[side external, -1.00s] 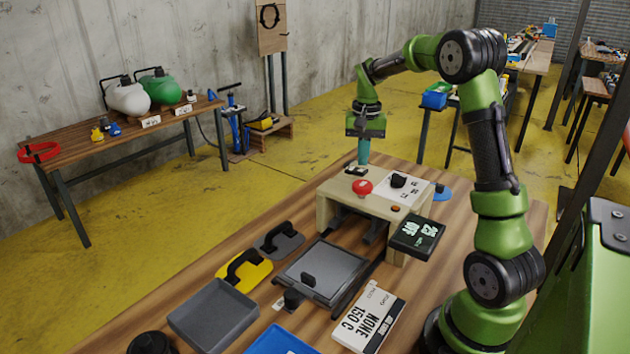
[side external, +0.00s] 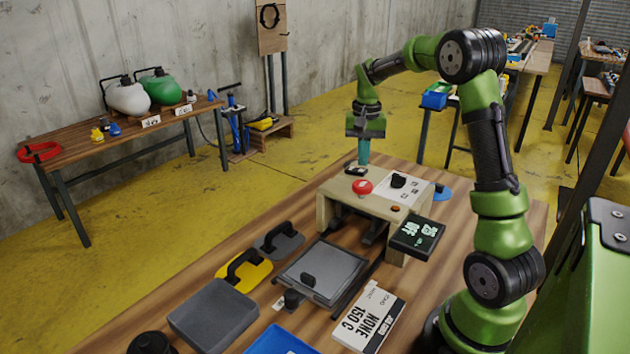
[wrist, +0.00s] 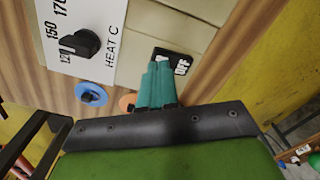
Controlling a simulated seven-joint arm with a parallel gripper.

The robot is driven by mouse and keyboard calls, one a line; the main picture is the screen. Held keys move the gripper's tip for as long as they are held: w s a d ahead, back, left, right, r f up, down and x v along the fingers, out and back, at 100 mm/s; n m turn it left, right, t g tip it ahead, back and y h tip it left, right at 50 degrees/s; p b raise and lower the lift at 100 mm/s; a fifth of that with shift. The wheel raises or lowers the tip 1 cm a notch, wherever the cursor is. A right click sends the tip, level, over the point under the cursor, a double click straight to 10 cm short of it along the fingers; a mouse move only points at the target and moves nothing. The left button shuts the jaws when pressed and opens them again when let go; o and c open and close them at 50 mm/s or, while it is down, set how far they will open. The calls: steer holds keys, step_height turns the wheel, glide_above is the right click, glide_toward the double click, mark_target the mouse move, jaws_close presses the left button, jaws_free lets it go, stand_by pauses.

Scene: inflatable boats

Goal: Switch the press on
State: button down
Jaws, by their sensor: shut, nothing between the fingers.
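The press (side external: 335,201) is a beige block-shaped machine on the wooden table. A black rocker switch (side external: 355,171) sits on its top at the back left; it also shows in the wrist view (wrist: 184,57) with white OFF lettering. My gripper (side external: 363,163) points down at the switch, its teal fingers shut and empty. In the wrist view the fingertips (wrist: 158,66) overlap the switch and hide part of it. I cannot tell whether they touch it. The display (side external: 415,236) on the press front shows pale green characters that seem to read OFF and 23.
A red button (side external: 362,187) and a black heat dial (side external: 398,180) on a white plate stand close to the switch.

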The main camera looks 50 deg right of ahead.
mark_target(362, 170)
steer(key=shift+f, duration=1)
steer(key=shift+r, duration=3.55)
steer(key=shift+w+d+f, duration=0.1)
steer(key=shift+f, duration=0.1)
steer(key=s+a+r+n+t+y, duration=0.1)
steer(key=s+a+n+t, duration=0.2)
steer(key=a, duration=1.1)
steer(key=s+a+r+n+t+y, duration=0.1)
steer(key=s+a+n+t, duration=0.3)
steer(key=s+a, duration=0.6)
steer(key=a+r+n, duration=0.1)
steer(key=a, duration=0.3)
steer(key=shift+s+a+r, duration=0.25)
steer(key=shift+s, duration=0.05)
